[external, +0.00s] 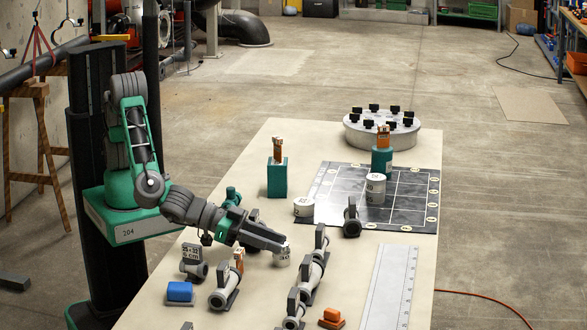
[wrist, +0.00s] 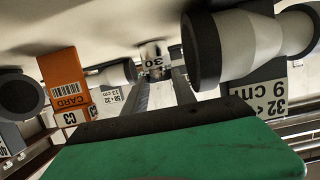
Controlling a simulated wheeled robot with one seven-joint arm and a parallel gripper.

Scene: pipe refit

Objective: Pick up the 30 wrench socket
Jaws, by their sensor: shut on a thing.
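The 30 wrench socket (external: 282,257) is a small pale cylinder near the middle of the table, by the pipe fittings. In the wrist view the socket (wrist: 154,62) shows its black "30" label between the far ends of my grey fingers. My gripper (external: 276,245) reaches in from the left, low over the table, and is shut on this socket. I cannot tell whether the socket still touches the table.
An orange card (wrist: 66,82) stands left. A ruler (external: 391,285) lies right.

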